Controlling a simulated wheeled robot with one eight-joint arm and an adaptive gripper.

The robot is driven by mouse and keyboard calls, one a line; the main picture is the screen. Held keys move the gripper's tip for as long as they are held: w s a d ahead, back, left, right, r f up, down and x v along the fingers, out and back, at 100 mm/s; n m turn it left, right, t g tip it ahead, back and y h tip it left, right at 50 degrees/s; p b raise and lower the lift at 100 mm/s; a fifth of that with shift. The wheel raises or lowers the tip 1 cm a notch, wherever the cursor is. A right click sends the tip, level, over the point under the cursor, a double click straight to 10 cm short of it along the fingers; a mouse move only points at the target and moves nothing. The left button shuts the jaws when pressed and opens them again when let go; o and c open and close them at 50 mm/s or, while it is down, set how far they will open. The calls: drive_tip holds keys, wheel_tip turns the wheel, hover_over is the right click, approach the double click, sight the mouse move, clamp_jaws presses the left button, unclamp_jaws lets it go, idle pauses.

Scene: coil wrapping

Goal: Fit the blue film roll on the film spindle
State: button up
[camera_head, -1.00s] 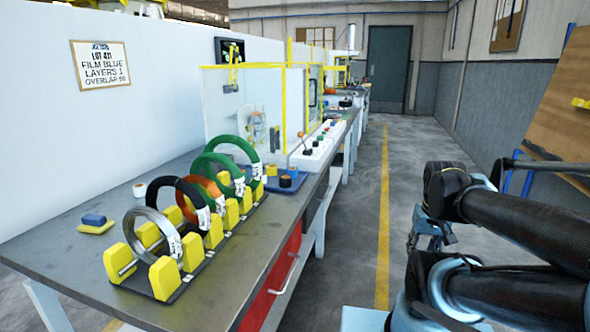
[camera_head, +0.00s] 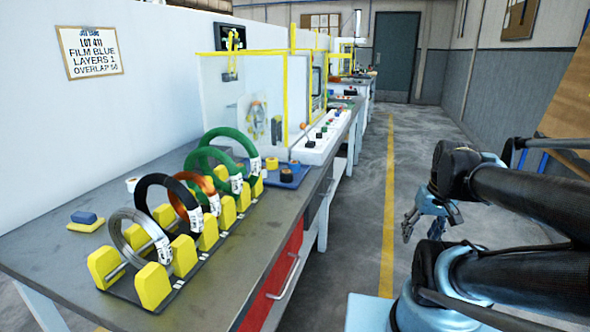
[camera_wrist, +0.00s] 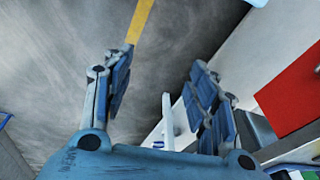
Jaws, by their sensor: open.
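My gripper (camera_head: 408,226) hangs over the floor to the right of the bench. In the wrist view, its two blue padded fingers (camera_wrist: 160,88) stand wide apart with nothing between them. Small film or tape rolls (camera_head: 286,175) sit on a blue tray (camera_head: 300,182) on the bench; yellow and dark ones show, and I cannot make out a blue one. The wrapping machine (camera_head: 262,105) stands behind with clear, yellow-framed guards. I cannot pick out the film spindle for sure. A wall sign (camera_head: 90,52) reads LOT 411, FILM BLUE, LAYERS 1.
A yellow-block rack (camera_head: 152,285) holds several coils upright at the bench front. A button panel (camera_head: 318,145) lines the bench edge. A red drawer (camera_head: 285,272) is below. The aisle floor is clear.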

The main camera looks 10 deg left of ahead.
drive_tip(key=w+a+r+n+y, duration=0.4)
drive_tip(key=w+a, duration=0.3)
drive_tip(key=a, duration=0.1)
drive_tip(key=n+g+y, duration=0.4)
drive_tip(key=n+y, duration=0.8)
drive_tip(key=n, duration=0.2)
approach(295, 163)
drive_tip(key=a, duration=0.7)
drive_tip(key=a+f, duration=0.1)
drive_tip(key=a, duration=0.2)
drive_tip(key=shift+s+a, duration=0.2)
drive_tip(key=c, duration=0.9)
